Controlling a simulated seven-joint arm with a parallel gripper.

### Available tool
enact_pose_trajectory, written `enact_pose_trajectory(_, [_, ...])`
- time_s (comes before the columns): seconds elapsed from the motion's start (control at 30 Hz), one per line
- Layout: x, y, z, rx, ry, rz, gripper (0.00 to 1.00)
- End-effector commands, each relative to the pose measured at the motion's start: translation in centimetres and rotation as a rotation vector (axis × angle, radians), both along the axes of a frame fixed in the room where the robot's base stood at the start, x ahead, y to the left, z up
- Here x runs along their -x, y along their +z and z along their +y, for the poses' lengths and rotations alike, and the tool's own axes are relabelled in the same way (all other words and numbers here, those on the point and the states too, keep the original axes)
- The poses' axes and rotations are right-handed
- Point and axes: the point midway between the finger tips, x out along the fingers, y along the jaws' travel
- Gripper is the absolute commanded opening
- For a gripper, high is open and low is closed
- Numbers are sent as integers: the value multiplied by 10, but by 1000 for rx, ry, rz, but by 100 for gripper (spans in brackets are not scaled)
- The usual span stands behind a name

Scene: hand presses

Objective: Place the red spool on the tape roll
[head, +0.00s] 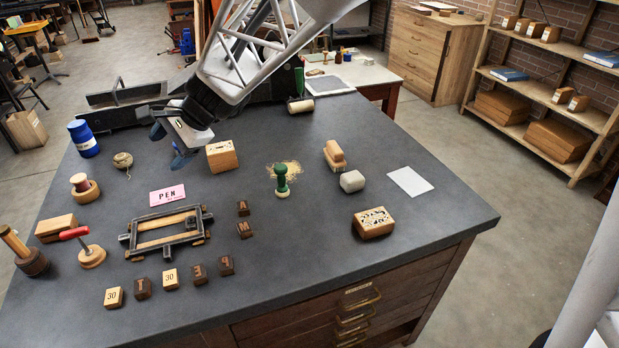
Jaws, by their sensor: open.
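The red spool (79,181), small with a dull red band and a pale top, stands upright at the left of the dark worktop. It sits on the tan tape roll (87,194), a low wide ring that rests on the worktop. The spool hides the roll's middle. My gripper (168,147) is open, with its blue-grey fingertips apart and nothing visible between them. It is above the worktop, up and to the right of the spool and clear of it.
A blue jar (83,138) and a twine ball (123,160) stand near the spool. A wooden block (222,156) is right of my gripper. A pink PEN card (167,195) and a metal frame (166,230) lie in front.

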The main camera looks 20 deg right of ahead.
Motion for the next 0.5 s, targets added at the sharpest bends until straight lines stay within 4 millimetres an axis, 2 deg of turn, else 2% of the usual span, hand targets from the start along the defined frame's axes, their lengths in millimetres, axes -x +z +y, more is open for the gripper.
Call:
enact_pose_trajectory(0.03, [14, 4, -14, 36, 29, -29, 73])
enact_pose_trajectory(0.2, [62, 8, -56, 177, 153, -121, 73])
enact_pose_trajectory(0.5, [146, 7, -129, 436, 370, -249, 73])
